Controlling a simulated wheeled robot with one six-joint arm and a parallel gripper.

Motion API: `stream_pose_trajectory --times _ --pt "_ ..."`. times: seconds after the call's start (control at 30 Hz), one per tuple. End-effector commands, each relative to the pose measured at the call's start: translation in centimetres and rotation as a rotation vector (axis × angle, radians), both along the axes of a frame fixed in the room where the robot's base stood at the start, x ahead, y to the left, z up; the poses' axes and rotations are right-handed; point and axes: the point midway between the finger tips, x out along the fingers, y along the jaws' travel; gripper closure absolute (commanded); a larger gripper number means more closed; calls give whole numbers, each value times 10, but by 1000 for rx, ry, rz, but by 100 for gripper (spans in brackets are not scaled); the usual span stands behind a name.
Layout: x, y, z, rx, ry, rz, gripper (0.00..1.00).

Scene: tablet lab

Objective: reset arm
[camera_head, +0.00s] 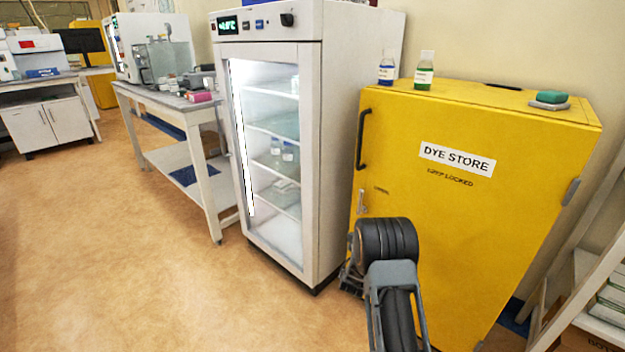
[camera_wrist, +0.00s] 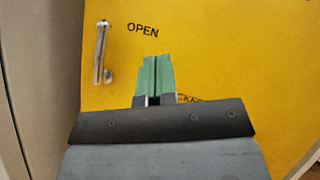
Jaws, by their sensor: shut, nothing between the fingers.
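My gripper (camera_wrist: 157,78) shows in the wrist view with its two green fingers together and nothing between them. It is in front of the yellow door of the dye store cabinet (camera_wrist: 220,80). A small metal handle (camera_wrist: 102,52) is on that door, left of the fingers and apart from them, next to the word OPEN. In the head view my arm reaches up in front of the yellow cabinet (camera_head: 490,225), near its lower left part. The fingers are hidden behind the arm there. The cabinet door looks shut.
A glass-door fridge (camera_head: 275,150) stands left of the cabinet. A blue-labelled bottle (camera_head: 386,68), a green bottle (camera_head: 424,72) and a green sponge-like block (camera_head: 551,97) are on the cabinet top. A shelf rack (camera_head: 590,290) is at the right. The floor (camera_head: 120,250) at left is clear.

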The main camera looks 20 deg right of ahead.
Motion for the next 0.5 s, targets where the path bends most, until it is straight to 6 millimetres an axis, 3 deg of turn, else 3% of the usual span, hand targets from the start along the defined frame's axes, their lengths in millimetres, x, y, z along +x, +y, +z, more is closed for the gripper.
stream_pose_trajectory --times 0.13,0.27,0.4,0.5 --pt "-5 -5 21 34 -19 -35 100" --pt "-26 -19 78 168 -88 -152 100" --pt "-77 -33 156 440 -240 -343 100" --pt "-122 -33 197 681 -382 -474 100"
